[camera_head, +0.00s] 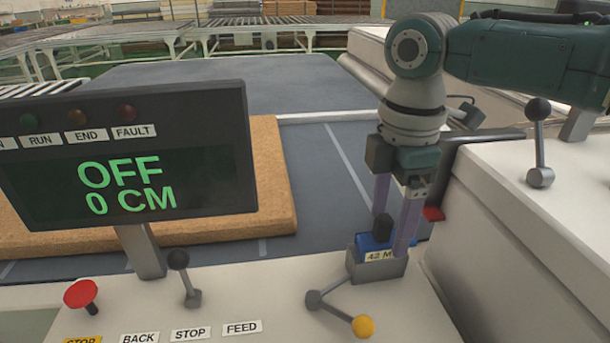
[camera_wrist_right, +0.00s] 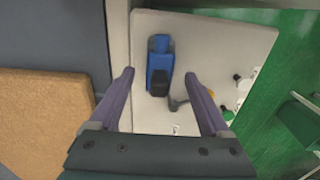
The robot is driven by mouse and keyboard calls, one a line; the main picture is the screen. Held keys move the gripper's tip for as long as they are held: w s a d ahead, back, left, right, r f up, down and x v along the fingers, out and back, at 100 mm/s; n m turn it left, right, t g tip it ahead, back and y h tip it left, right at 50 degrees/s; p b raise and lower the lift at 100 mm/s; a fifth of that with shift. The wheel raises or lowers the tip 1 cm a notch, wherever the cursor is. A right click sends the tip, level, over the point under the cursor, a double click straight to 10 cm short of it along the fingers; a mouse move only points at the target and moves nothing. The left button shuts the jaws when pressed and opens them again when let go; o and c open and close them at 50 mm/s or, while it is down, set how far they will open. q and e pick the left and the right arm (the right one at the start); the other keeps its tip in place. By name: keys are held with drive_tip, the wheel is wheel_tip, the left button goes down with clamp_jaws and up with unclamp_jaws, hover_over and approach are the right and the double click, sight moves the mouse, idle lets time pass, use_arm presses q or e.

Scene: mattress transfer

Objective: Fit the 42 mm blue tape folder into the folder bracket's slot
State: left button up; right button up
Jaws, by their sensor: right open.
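The blue tape folder (camera_head: 368,243) with its black knob is at the grey folder bracket (camera_head: 392,270), on the white console. It looks seated in the slot, but a finger hides part of it and I cannot tell how deep it sits. A pale label reading "42 M" shows at the front. My right gripper (camera_head: 392,236) points down over the folder, purple fingers apart. In the right wrist view the folder (camera_wrist_right: 159,64) lies between the open fingers (camera_wrist_right: 158,76), with a gap on each side. My left gripper is not in view.
A lever with a yellow knob (camera_head: 363,326) stands just in front of the bracket. A display (camera_head: 125,165) reads OFF, 0 CM. A red stop button (camera_head: 81,294) and a black-knobbed lever (camera_head: 178,262) are to the left. A brown mattress (camera_head: 272,175) lies behind the display.

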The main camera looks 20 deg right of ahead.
wheel_tip(320, 180, up, 8)
drive_tip(key=shift+f, duration=0.2)
idle(0.3)
